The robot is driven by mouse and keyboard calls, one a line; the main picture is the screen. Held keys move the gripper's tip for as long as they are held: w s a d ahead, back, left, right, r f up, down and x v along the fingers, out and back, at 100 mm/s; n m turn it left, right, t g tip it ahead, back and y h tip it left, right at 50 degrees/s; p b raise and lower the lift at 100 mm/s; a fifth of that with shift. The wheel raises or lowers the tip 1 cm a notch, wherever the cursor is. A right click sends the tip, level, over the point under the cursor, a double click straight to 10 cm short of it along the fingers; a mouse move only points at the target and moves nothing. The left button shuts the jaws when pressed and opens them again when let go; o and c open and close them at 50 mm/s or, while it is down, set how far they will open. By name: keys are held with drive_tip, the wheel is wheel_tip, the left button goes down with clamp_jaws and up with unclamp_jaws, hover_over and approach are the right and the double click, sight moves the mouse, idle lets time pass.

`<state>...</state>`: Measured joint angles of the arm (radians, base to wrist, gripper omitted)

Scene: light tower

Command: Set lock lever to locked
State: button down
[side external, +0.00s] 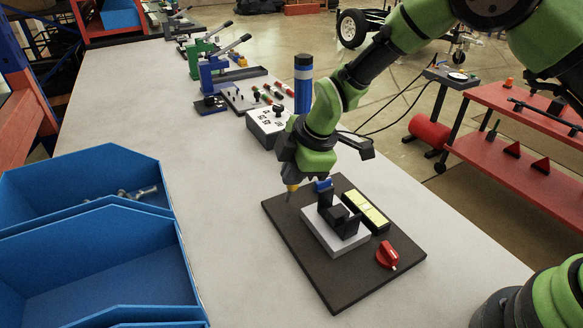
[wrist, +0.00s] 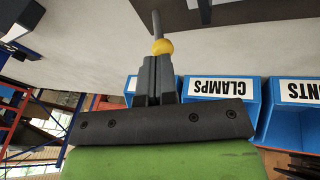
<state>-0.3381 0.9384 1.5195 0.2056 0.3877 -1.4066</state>
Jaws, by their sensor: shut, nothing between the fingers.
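A dark base plate (side external: 335,285) lies on the bench; its edge shows at the top of the wrist view (wrist: 215,14). A thin grey rod with a yellow ball (wrist: 162,46) is at my fingertips in the wrist view; the ball also shows at the plate's back left corner in the side view (side external: 292,188). It looks like a lever, but no label shows. My gripper (wrist: 157,62) is shut and empty, its tips at or touching the ball. A black fixture (side external: 338,218) with a blue top piece (side external: 322,185) stands on a grey block (side external: 325,238).
A red knob (side external: 387,255) and a pale yellow panel (side external: 368,211) sit on the plate right of the block. Blue bins (side external: 90,265) are at left. The bench between is clear.

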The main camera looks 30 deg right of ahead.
sight(295, 187)
drive_tip(key=s+d+r, duration=0.1)
drive_tip(key=s+r, duration=0.8)
drive_tip(key=r, duration=0.1)
drive_tip(key=s+a+f+t+h, duration=0.1)
drive_tip(key=s+a+f+t, duration=0.35)
drive_tip(key=f, duration=0.25)
drive_tip(key=w+d+f+t+h, duration=0.1)
drive_tip(key=w, duration=0.2)
drive_tip(key=w+d+f+n+t, duration=0.1)
drive_tip(key=w+f+t, duration=0.1)
drive_tip(key=w, duration=0.2)
drive_tip(key=w+d+f+t+h, duration=0.1)
drive_tip(key=w, duration=0.2)
drive_tip(key=shift+w+d+f+n+h, duration=0.15)
drive_tip(key=shift+w+f+n+h, duration=0.15)
drive_tip(key=shift+w+f, duration=0.1)
drive_tip(key=shift+w+r, duration=0.1)
idle(0.4)
